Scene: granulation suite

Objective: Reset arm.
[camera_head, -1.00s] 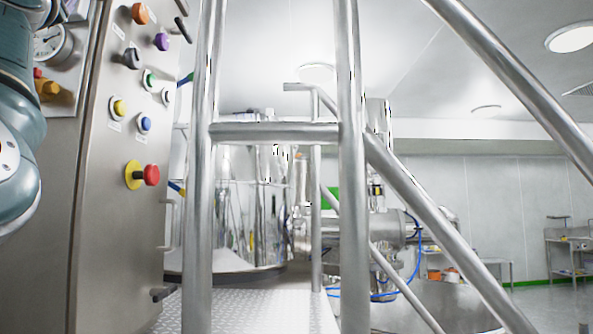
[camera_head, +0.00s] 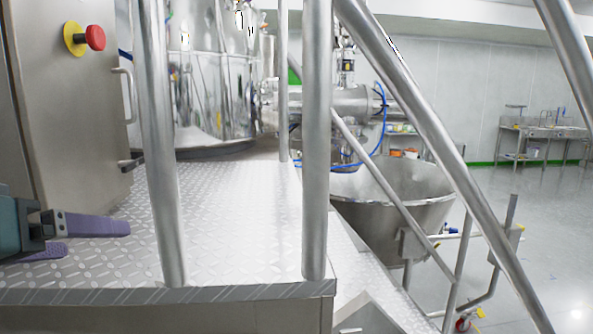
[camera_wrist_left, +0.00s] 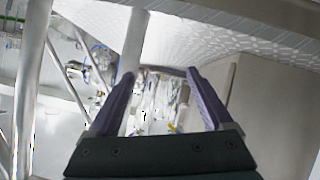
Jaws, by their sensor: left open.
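My left gripper (camera_head: 95,238) is at the lower left of the head view, above the tread-plate platform. Its two purple fingers are apart, with nothing seen between them. In the left wrist view its fingers (camera_wrist_left: 152,98) also stand apart and empty. My right gripper is not in either view. The control cabinet (camera_head: 65,110) stands at the left, behind my left gripper, with a red emergency button (camera_head: 95,38) on a yellow plate.
Steel rails (camera_head: 316,150) rise from the front of the platform (camera_head: 230,225), and sloping handrails (camera_head: 420,120) run down to the right. A steel hopper (camera_head: 390,195) stands beyond them. Open floor (camera_head: 545,230) lies at the right, with a bench (camera_head: 545,135) at the back.

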